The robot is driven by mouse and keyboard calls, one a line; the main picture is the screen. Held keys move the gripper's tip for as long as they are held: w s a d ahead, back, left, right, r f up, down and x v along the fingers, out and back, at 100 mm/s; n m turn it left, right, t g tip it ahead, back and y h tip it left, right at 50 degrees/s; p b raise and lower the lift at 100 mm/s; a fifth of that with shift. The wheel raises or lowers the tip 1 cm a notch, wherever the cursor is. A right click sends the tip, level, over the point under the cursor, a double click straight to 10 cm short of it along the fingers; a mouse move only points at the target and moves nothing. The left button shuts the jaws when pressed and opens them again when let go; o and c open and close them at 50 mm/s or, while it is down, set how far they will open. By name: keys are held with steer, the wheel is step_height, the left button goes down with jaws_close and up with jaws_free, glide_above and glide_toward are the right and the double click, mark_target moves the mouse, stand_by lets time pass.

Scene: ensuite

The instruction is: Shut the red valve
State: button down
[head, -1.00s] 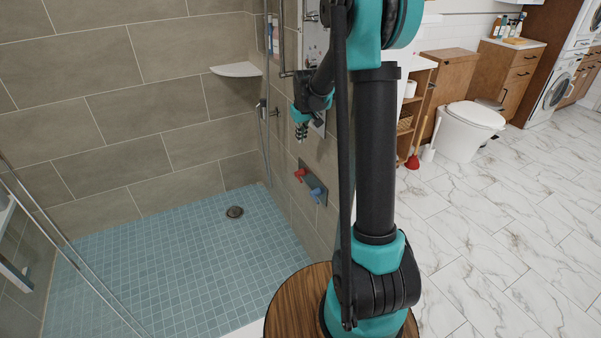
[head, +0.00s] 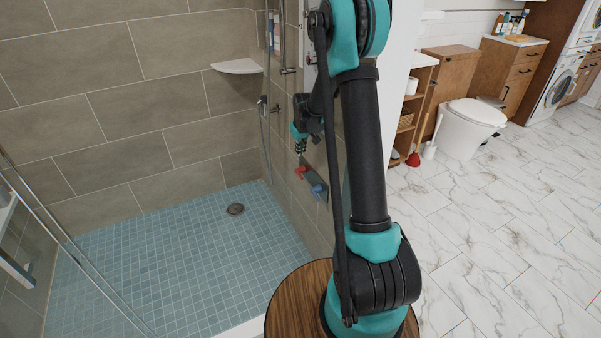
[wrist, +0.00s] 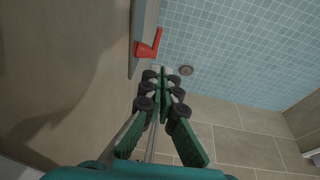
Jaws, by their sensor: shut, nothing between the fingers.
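The red valve (head: 299,172) is a small red lever handle on a grey plate (head: 313,182) low on the shower wall. It also shows in the wrist view as a red lever (wrist: 149,47) sticking out from the plate's edge. A blue valve (head: 319,191) sits beside it on the same plate, to the right and lower. My gripper (head: 300,151) is just above the red valve in the head view, pointing down. In the wrist view my gripper (wrist: 166,72) has its fingers together and empty, close to the lever; I cannot tell whether they touch it.
The shower floor (head: 170,270) of blue tiles is open, with a round drain (head: 235,209). A corner shelf (head: 237,67) is on the back wall. A vertical shower rail (head: 264,130) runs near the corner. A glass panel edge stands at the left.

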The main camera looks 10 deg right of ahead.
glide_toward(300, 175)
steer(key=x, duration=0.5)
steer(key=shift+x, duration=0.85)
steer(key=shift+f, duration=0.1)
